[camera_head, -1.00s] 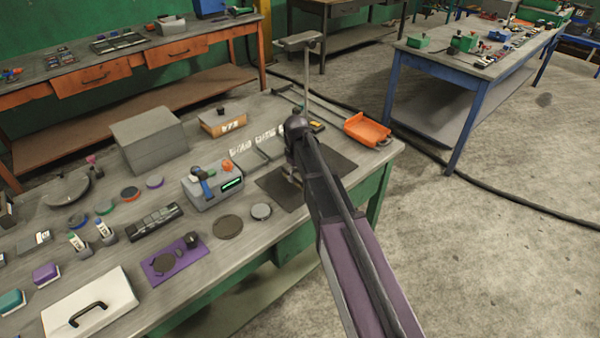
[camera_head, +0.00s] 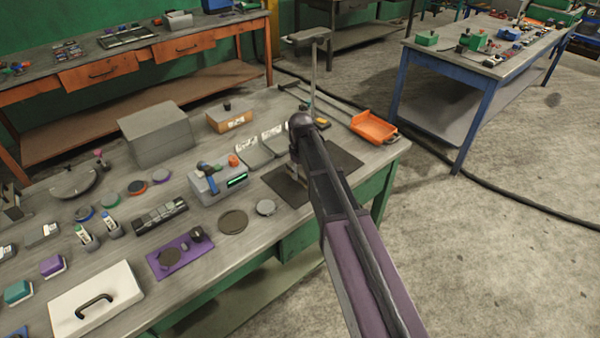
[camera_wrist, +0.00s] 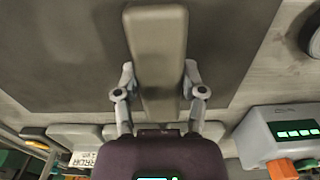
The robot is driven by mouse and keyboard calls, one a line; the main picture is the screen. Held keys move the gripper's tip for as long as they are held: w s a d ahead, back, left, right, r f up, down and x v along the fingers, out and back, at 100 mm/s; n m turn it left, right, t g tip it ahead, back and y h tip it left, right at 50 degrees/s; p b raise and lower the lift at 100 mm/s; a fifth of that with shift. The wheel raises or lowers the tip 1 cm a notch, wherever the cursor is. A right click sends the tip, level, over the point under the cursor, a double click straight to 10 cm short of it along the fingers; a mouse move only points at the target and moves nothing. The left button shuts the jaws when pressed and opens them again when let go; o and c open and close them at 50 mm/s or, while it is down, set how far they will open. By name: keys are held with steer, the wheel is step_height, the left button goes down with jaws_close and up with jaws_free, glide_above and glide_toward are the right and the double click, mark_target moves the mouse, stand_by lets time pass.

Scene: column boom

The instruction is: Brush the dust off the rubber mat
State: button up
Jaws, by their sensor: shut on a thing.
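The rubber mat (camera_head: 345,160) is a dark flat rectangle near the right end of the grey workbench, partly hidden behind my arm. In the wrist view the mat (camera_wrist: 60,50) fills much of the upper part. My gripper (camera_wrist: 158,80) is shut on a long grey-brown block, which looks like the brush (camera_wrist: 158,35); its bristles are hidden. In the head view my gripper (camera_head: 296,170) is low over the left part of the mat. Whether the brush touches the mat cannot be told. No dust can be made out clearly.
An orange dustpan-like tray (camera_head: 374,127) lies behind the mat. A grey device with a green display (camera_head: 218,182) stands left of the mat. A round grey disc (camera_head: 266,207) lies by the front-left edge. A post stand (camera_head: 313,75) rises behind my arm. Several other items crowd the bench's left.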

steer(key=shift+w+d, duration=0.45)
steer(key=shift+d, duration=0.25)
steer(key=shift+w+d, duration=0.45)
steer(key=shift+d, duration=0.2)
steer(key=shift+w+d, duration=1.05)
steer(key=shift+d, duration=0.3)
steer(key=shift+w+d, duration=0.45)
steer(key=shift+d, duration=0.25)
steer(key=shift+w+d, duration=0.45)
steer(key=shift+d, duration=0.2)
steer(key=shift+w+d, duration=0.15)
steer(key=shift+w+d, duration=0.9)
steer(key=shift+d, duration=0.3)
steer(key=shift+r, duration=0.1)
step_height(320, 180, up, 6)
steer(key=p, duration=0.6)
